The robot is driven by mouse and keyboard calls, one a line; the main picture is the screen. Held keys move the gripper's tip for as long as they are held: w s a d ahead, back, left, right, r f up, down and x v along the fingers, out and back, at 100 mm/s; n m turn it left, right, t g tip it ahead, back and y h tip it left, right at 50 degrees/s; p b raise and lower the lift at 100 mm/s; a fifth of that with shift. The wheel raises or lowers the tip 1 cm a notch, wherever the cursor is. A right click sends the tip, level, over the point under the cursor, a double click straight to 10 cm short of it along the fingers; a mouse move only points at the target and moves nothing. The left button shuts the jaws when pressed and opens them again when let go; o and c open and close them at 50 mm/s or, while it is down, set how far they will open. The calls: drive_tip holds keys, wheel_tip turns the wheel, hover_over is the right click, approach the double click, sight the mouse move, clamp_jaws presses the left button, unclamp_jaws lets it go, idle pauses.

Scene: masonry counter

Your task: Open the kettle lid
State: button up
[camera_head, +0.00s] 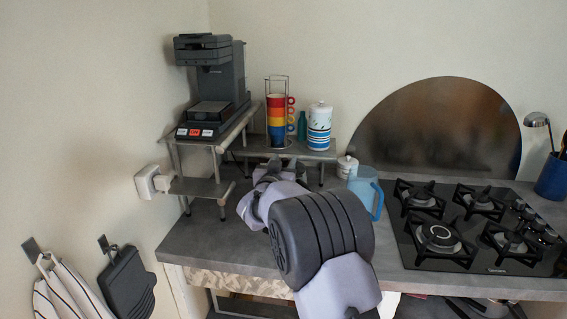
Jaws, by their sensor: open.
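A light blue kettle (367,189) stands on the grey counter, right of my arm and left of the hob. Its handle is on its right side. Its lower left side is partly covered by my arm, and the state of its lid is too small to tell. My gripper (279,168) is at the far end of my arm, left of the kettle and in front of the small metal shelf. It is open, apart from the kettle, and its fingers are mostly hidden by my own wrist.
A small white lidded pot (346,167) stands behind the kettle. The metal shelf (318,154) holds a rack of coloured mugs (279,117) and a striped canister (319,129). A coffee machine (213,88) stands at left. The gas hob (470,222) fills the right. Bare counter (205,243) lies at front left.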

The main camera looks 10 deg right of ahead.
clamp_jaws()
idle(1.3)
